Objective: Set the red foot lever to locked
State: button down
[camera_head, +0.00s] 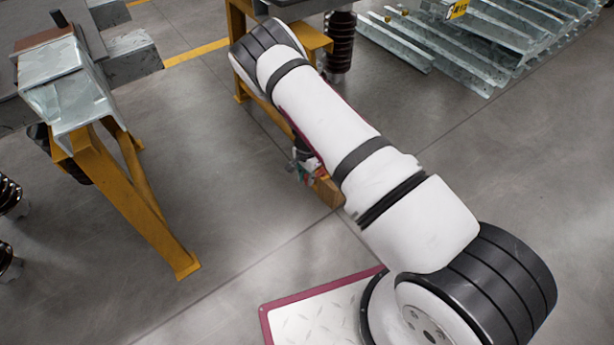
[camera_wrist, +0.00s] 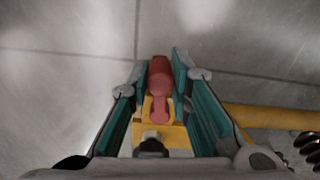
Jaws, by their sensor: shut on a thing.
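In the wrist view, the red foot lever (camera_wrist: 160,88) lies between the two teal-padded fingers of my gripper (camera_wrist: 167,75). The gripper is shut on the lever, near the fingertips. The lever sits on a yellow bracket (camera_wrist: 174,136), with a pale and dark fitting (camera_wrist: 152,142) below it in the picture. In the head view my arm covers most of this spot. Only small parts of my gripper (camera_head: 303,166) show beside the arm, and the lever cannot be made out there.
A yellow trestle leg (camera_head: 150,205) with a grey metal block (camera_head: 62,85) stands at the left. Another yellow frame (camera_head: 240,60) stands behind my arm. Stacked galvanised beams (camera_head: 470,45) lie at the top right. Grey floor (camera_head: 260,190) is open between the frames.

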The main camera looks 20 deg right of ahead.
jog(key=s+d+n+b, duration=0.2)
jog(key=s+d+n, duration=0.2)
jog(key=d+n, duration=0.5)
jog(key=shift+d+n, duration=0.2)
jog(key=shift+n, duration=3.6)
jog(key=shift+d, duration=0.1)
jog(key=c, duration=1.5)
grip_release()
jog(key=shift+o, duration=0.2)
